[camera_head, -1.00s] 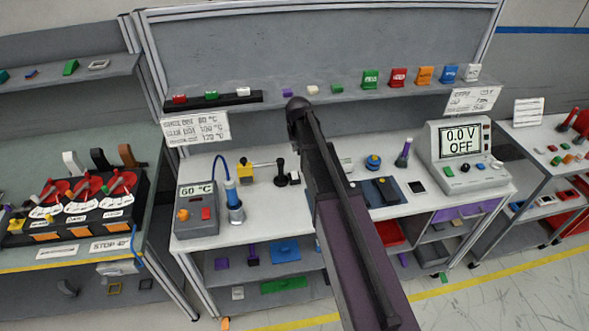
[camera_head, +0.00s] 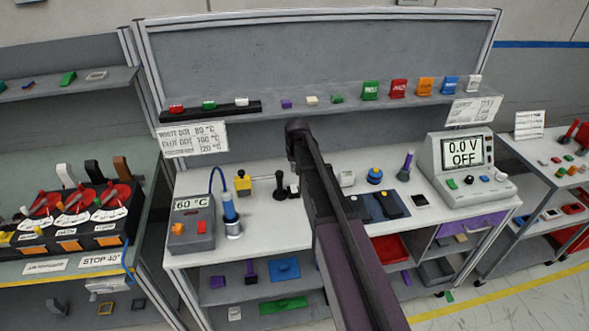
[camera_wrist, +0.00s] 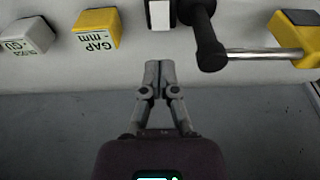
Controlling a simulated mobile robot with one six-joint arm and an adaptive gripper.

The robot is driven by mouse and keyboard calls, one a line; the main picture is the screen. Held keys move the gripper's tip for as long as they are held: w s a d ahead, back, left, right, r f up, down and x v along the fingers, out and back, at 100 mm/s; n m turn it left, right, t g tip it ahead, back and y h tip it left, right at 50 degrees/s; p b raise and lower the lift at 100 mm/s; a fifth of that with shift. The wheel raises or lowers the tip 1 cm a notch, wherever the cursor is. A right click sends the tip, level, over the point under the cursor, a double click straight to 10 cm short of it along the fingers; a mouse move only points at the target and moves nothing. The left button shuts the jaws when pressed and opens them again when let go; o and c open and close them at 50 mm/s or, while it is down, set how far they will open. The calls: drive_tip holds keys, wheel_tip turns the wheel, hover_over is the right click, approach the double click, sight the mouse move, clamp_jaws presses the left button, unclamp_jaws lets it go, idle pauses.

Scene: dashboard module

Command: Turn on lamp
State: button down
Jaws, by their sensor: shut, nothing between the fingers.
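No object is clearly marked as a lamp, so I cannot tell which it is. My gripper (camera_wrist: 157,80) is shut and empty in the wrist view. Its tips point toward a small black-and-white block (camera_wrist: 160,14), beside a black lever (camera_wrist: 207,48) with a metal rod. The block and lever (camera_head: 279,183) show just left of my arm in the head view, where my arm hides part of the bench.
A yellow GAP block (camera_wrist: 97,27) and a white block (camera_wrist: 28,36) lie left of my fingertips. A yellow rod holder (camera_wrist: 294,32) is at right. A 60 °C station (camera_head: 193,220) and 0.0 V OFF meter (camera_head: 463,165) flank the bench. A loaded shelf (camera_head: 320,100) is behind.

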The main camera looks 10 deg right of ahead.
sight(294, 186)
drive_tip(key=shift+w+f+b, duration=0.3)
drive_tip(key=shift+f+b, duration=1.1)
drive_tip(key=shift+f, duration=0.1)
drive_tip(key=shift+w+f+b, duration=0.3)
drive_tip(key=shift+f+b, duration=1.1)
drive_tip(key=shift+f, duration=0.1)
drive_tip(key=shift+w+f+b, duration=0.3)
drive_tip(key=shift+f+b, duration=1.1)
drive_tip(key=shift+f, duration=0.1)
drive_tip(key=shift+d, duration=0.1)
